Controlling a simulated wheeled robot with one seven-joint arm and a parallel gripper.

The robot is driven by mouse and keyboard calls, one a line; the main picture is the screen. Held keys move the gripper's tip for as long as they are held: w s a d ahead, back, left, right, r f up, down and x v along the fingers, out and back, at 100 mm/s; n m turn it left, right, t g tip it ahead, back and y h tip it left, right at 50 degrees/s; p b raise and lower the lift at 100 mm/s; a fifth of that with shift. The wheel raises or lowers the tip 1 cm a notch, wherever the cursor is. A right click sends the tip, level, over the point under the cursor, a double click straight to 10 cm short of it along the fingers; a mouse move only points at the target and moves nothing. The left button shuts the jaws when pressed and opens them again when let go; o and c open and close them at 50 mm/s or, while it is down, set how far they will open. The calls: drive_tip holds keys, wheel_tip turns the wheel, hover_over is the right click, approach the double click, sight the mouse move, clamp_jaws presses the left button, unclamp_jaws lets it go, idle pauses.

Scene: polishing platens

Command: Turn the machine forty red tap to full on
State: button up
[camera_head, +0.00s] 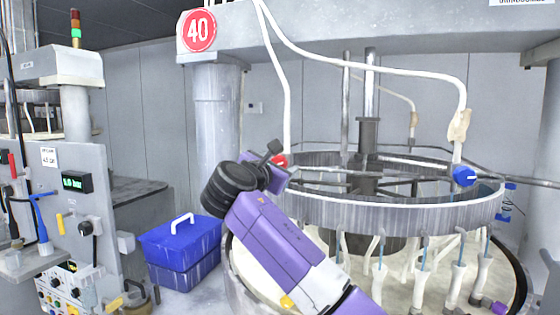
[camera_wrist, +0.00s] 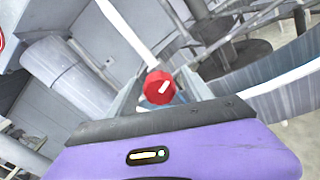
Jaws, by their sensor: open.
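The red tap (camera_head: 279,160) sits at the lower end of a white hose, on the rail of the machine marked 40. In the wrist view the red tap (camera_wrist: 156,90) is a round knob with a short white mark slanting up to the right. My gripper (camera_head: 275,149) is open beside the tap in the head view, and its near parts cover some of the tap. In the wrist view the tap is just beyond the dark front edge of my purple gripper body. The fingertips are hard to make out, and I cannot tell whether they touch the tap.
A blue tap (camera_head: 464,176) sits farther right under another white hose. The round sign 40 (camera_head: 198,30) is above. A large grey ring (camera_head: 400,212) lies right of my arm. A blue box (camera_head: 181,243) stands on the left, near a control panel (camera_head: 75,195).

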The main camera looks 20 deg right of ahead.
drive_tip(key=shift+w+d, duration=0.1)
drive_tip(key=shift+w, duration=0.05)
clamp_jaws()
